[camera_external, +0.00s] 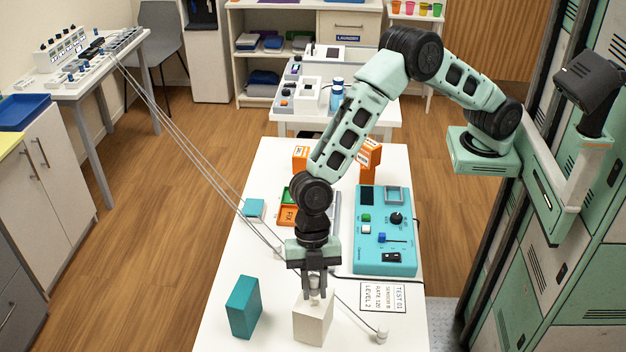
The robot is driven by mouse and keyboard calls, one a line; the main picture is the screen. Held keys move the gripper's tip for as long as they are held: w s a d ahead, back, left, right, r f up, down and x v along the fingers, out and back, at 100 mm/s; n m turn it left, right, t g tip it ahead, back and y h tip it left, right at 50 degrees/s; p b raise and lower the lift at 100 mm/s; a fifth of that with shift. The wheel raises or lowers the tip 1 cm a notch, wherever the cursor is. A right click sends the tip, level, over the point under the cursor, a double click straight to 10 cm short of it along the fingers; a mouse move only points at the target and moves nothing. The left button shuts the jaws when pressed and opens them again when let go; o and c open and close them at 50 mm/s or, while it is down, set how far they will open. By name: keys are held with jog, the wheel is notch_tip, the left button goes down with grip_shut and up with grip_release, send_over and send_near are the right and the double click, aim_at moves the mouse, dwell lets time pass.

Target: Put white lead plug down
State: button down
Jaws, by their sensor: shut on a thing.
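My gripper (316,292) points straight down at the front of the white table, shut on a small pale plug (315,283), which I take for the white lead plug. The fingers hide most of it. The plug is over the top of a cream block (312,325); I cannot tell whether it touches the block. Thin grey leads (190,145) stretch from the left bench to my gripper. Another small white plug (381,335), at the end of a lead, lies on the table to the right of the block.
A teal block (243,307) stands left of the cream block. A turquoise control box (386,235) and a printed card (383,297) are on the right. Orange boxes (301,157) stand farther back. The white table (240,180) has bare room along its left side.

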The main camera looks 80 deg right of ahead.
jog(key=shift+f, duration=1.05)
jog(key=shift+f, duration=0.2)
jog(key=c, duration=1.2)
grip_release()
jog(key=shift+c, duration=0.2)
jog(key=shift+r, duration=0.1)
